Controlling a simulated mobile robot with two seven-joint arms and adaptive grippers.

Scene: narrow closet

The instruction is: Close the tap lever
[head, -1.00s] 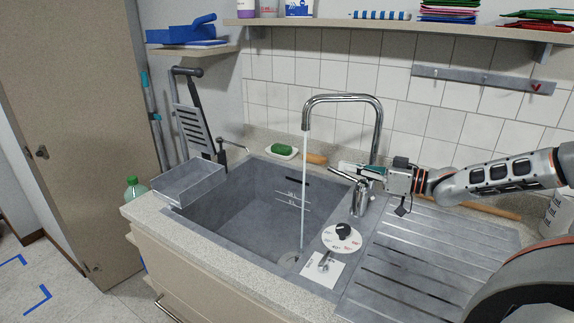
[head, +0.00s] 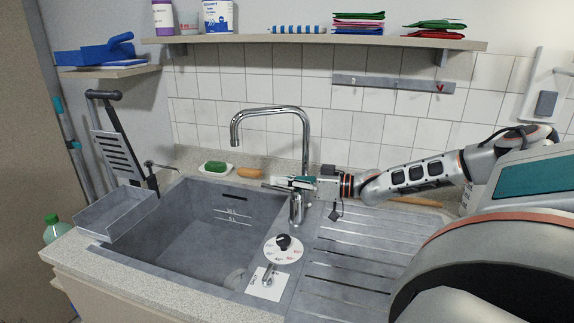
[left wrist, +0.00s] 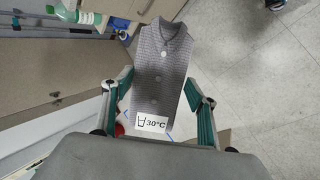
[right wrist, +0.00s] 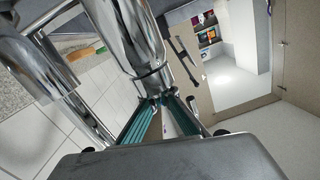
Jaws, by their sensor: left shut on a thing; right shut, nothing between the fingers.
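The chrome tap (head: 305,135) stands at the back right of the sink, its spout bent over to the left. No water stream shows below the spout. The tap lever (head: 272,187) points left from the tap body (head: 297,208), partly hidden by my gripper. My right gripper (head: 285,182) is shut and empty at the top of the tap body. In the right wrist view its fingertips (right wrist: 168,100) are close to the chrome tap; contact cannot be told. My left gripper (left wrist: 160,78) is shut on a grey knitted garment (left wrist: 160,55) with a 30°C label.
A green sponge (head: 216,167) lies behind the basin. A shelf (head: 310,39) crosses the wall above.

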